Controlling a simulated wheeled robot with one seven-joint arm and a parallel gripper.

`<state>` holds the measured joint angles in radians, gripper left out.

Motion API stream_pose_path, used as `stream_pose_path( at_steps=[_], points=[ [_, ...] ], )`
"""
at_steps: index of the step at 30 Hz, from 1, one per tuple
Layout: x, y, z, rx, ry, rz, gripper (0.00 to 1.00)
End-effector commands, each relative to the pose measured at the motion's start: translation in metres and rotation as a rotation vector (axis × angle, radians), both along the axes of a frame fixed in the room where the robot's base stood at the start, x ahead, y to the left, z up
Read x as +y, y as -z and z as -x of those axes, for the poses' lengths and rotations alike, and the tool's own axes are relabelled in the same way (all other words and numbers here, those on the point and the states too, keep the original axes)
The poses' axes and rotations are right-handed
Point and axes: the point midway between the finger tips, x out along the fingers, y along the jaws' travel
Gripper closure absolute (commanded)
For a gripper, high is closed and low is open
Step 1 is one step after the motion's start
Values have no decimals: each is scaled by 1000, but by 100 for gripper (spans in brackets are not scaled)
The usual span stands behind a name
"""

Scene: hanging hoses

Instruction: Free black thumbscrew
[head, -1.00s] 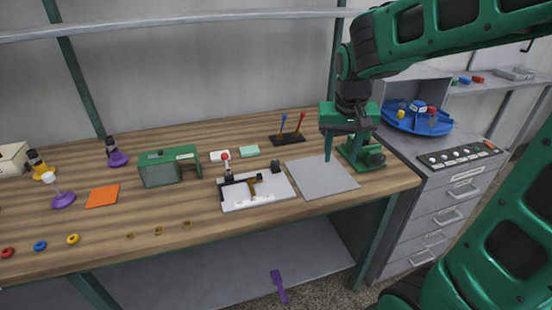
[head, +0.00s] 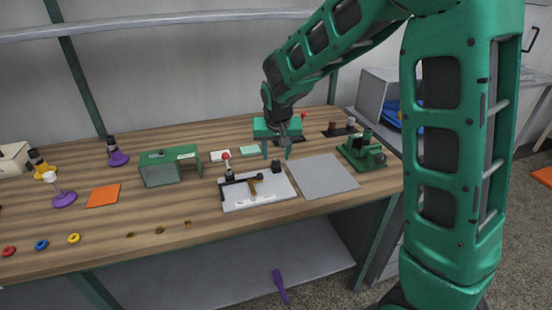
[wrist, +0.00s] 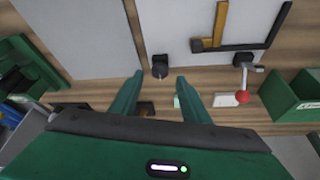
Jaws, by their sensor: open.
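A small black knob (head: 277,166), which I take for the black thumbscrew, stands at the back right corner of the white plate (head: 240,204). In the wrist view the dark round knob (wrist: 160,66) lies just past the fingertips, in line with the gap between them. My gripper (head: 277,150) is open and empty, above and close behind the knob; the wrist view shows its two green fingers (wrist: 160,80) apart. Whether they touch it I cannot tell. The plate also carries a black angled bar (wrist: 240,47), a brown-gold piece (wrist: 215,38) and a red-knobbed lever (wrist: 242,97).
A flat grey plate (head: 325,179) lies right of the white plate, with a green vise-like fixture (head: 362,152) behind it. A green open box (head: 168,167) stands left. A lever base behind is partly hidden by my gripper.

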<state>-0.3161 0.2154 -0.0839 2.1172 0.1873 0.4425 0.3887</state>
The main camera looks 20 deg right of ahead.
Motion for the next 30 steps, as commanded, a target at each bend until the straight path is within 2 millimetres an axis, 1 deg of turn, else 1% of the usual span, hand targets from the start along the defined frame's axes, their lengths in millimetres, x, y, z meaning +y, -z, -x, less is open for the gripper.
stream_pose_path(
  at_steps=[1,6,11,17,18,23,24,25,30],
  points=[
    [-1,8,-2,2,1,1,58],
    [-3,22,-8,0,0,1,58],
    [-3,27,-10,0,0,1,58],
    [-3,27,-11,0,0,0,58],
    [-3,27,-11,0,0,0,60],
    [-3,27,-11,0,0,0,98],
    [-3,27,-10,0,0,0,99],
    [-9,27,-10,0,2,0,99],
    [-5,27,-11,-1,-7,1,99]
  ],
)
